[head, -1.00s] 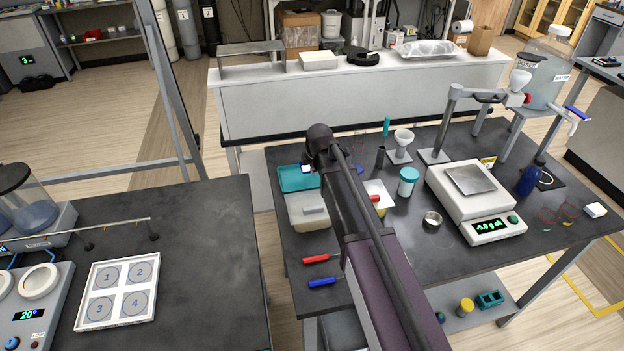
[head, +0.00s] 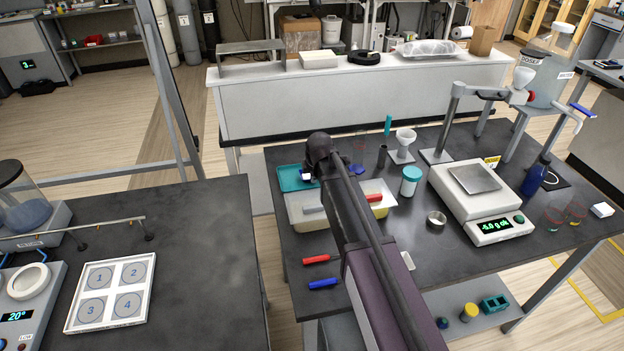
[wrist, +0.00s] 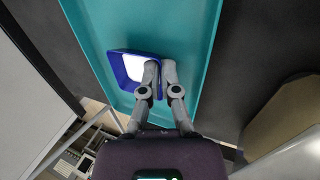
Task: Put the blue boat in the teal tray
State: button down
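The blue boat (wrist: 122,70) is a small square dish with a pale inside. In the wrist view it is inside the outline of the teal tray (wrist: 205,40). My gripper (wrist: 161,65) has its fingers close together at the boat's right wall and looks shut on it. In the head view the teal tray (head: 288,184) lies at the table's back left. My gripper (head: 308,178) is over the tray's right part, with the boat showing there only as a small pale patch. I cannot tell whether the boat touches the tray floor.
A cream bin (head: 298,222) with a grey and a red item stands just in front of the tray. A red marker (head: 317,260) and a blue marker (head: 323,284) lie nearer.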

jog(key=shift+f, duration=0.15)
jog(key=c, duration=0.8)
grip_release()
jog(key=shift+r, duration=0.2)
jog(key=p+v, duration=1.1)
jog(key=v, duration=0.1)
dwell(0.7)
